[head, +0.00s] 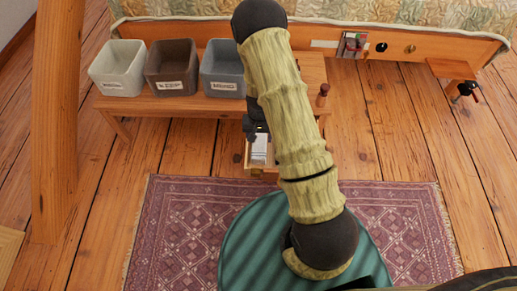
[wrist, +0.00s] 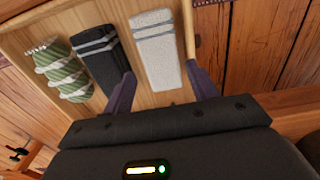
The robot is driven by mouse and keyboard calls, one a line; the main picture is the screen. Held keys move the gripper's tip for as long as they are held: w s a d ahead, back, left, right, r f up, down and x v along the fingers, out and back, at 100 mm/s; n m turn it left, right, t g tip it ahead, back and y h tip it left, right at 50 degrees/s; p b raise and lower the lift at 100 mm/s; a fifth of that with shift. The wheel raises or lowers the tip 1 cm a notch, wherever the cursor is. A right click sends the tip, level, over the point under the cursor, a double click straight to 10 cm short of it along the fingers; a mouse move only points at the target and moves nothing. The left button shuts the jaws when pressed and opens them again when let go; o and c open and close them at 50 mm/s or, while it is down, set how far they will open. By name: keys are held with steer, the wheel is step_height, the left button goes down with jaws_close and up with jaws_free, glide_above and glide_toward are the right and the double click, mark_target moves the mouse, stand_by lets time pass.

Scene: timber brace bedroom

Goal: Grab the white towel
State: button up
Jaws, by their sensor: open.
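The white towel (wrist: 156,48) is a folded strip with grey stripes near one end. It lies in an open wooden drawer (wrist: 110,12) in the wrist view. My gripper (wrist: 162,88) is open, its two dark fingers spread at the towel's near end, apart from it as far as I can tell. One finger is by the dark towel's side and the other by the drawer's side wall. In the head view a pale part of the drawer's contents (head: 259,149) shows beside my arm. My arm hides much of the drawer there.
A dark grey striped towel (wrist: 101,55) and a green-and-white rolled item (wrist: 63,72) lie left of the white towel. Three bins, white (head: 118,68), brown (head: 172,69) and grey (head: 222,69), stand on the wooden bench (head: 150,105). A patterned rug (head: 175,220) covers the floor in front.

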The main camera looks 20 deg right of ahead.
mark_target(259, 145)
steer(key=shift+f, duration=0.1)
step_height(259, 145, down, 5)
steer(key=b, duration=0.3)
steer(key=shift+w+b, duration=0.15)
steer(key=shift+b, duration=0.25)
steer(key=shift+a+f, duration=0.1)
steer(key=shift+a, duration=0.1)
steer(key=shift+s+d, duration=0.2)
steer(key=shift+d, duration=0.1)
steer(key=shift+a, duration=0.15)
steer(key=c, duration=0.7)
steer(key=shift+r, duration=0.2)
step_height(259, 145, up, 10)
steer(key=p, duration=0.5)
steer(key=shift+f, duration=0.1)
